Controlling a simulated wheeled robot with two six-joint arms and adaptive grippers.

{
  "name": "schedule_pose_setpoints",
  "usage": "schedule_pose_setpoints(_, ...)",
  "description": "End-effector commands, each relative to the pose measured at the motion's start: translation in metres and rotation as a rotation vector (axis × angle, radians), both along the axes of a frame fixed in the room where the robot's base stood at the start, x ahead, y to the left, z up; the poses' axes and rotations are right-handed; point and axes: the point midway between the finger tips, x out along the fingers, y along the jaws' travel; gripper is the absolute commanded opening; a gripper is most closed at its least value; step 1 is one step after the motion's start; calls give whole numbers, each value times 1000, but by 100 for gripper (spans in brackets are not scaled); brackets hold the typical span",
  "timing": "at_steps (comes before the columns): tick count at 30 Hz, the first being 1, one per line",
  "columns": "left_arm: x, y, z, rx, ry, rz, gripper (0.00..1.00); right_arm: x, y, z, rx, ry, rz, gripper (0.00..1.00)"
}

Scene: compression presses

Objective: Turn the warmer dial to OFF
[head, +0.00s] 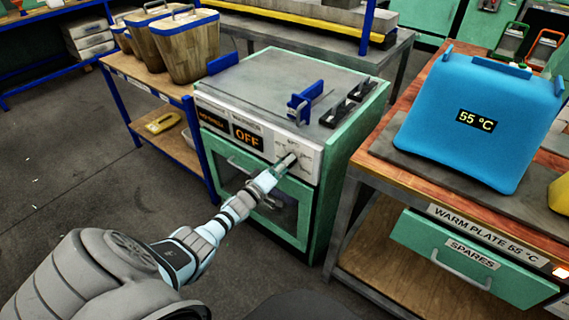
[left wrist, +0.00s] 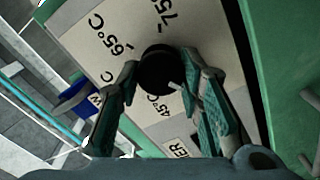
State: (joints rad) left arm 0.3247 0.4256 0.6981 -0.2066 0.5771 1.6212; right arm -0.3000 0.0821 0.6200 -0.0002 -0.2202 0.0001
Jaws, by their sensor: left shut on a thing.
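The warmer (head: 290,75) is a green cabinet with a grey top and a pale front panel. Its dial is a round black knob (left wrist: 158,68) on that panel, ringed by printed marks including 45°C, 65°C and 75. A small light mark shows at the knob's lower right edge, on the 45°C side; I cannot tell the exact setting. The panel display (head: 247,138) reads OFF. My left gripper (head: 287,163) reaches the dial from the front, its fingers (left wrist: 157,88) shut on the knob from both sides. In the head view it mostly hides the knob. My right gripper is not in view.
A blue box (head: 480,118) reading 55 °C stands on the right bench, above a green SPARES drawer (head: 470,262). Blue and black fittings (head: 305,103) lie on the warmer's top.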

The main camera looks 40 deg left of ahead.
Motion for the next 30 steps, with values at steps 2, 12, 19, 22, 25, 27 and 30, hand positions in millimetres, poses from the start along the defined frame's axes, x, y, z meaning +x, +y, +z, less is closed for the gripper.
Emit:
schedule_pose_setpoints(2,0,0,-1,-11,2,0,6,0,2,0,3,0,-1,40)
schedule_pose_setpoints(12,0,0,-1,-22,2,0,6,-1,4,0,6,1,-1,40)
schedule_pose_setpoints(19,0,0,-1,-21,2,0,54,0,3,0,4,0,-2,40)
schedule_pose_setpoints(22,0,0,-1,-21,1,1,54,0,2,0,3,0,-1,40)
schedule_pose_setpoints(25,0,0,-1,-20,0,0,54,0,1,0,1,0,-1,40)
schedule_pose_setpoints(27,-1,0,-1,-20,0,0,54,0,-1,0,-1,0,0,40)
schedule_pose_setpoints(30,-5,0,-1,-19,1,1,54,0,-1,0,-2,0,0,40)
